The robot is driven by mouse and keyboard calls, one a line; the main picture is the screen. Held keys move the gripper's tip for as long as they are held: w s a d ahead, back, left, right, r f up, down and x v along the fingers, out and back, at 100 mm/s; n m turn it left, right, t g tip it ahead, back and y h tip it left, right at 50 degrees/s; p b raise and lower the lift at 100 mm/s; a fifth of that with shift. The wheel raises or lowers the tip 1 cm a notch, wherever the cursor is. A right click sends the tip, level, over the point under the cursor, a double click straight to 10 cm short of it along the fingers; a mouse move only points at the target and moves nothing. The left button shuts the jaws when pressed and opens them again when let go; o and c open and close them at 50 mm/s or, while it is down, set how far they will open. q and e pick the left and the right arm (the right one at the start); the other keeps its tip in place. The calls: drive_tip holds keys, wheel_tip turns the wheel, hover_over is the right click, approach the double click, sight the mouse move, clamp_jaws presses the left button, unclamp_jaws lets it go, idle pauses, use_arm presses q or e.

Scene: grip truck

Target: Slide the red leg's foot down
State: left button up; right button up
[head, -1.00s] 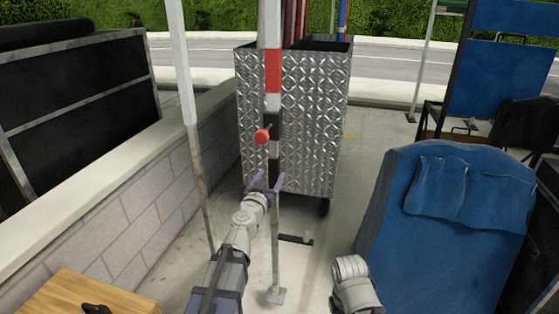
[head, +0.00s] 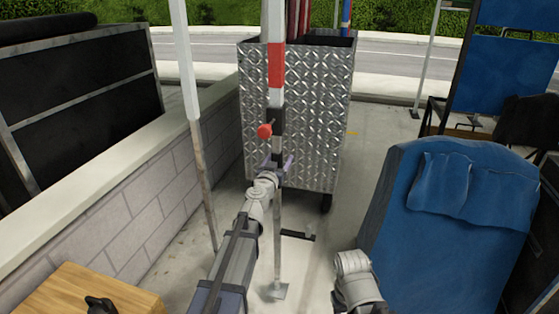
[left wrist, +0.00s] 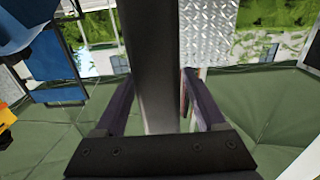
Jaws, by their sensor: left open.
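The red leg (head: 275,65) is an upright pole with white, red and black bands in the head view. A red knob (head: 264,130) sticks out from its left side. Its thin grey lower tube (head: 278,240) runs down to a flat foot (head: 275,290) on the floor. My left gripper (head: 279,166) is at the dark part of the leg, below the knob. In the left wrist view the dark leg (left wrist: 154,65) stands between the two spread fingers (left wrist: 160,100). I cannot tell whether either finger touches it. My right gripper is out of sight; only part of that arm shows.
A diamond-plate metal cart (head: 318,110) stands close behind the leg. A white and grey pole (head: 189,90) stands to the left, before a low block wall (head: 140,200). A blue padded piece (head: 440,240) is at right, a wooden box (head: 75,290) at lower left.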

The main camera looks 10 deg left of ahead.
use_arm(q)
clamp_jaws()
idle(0.6)
idle(0.8)
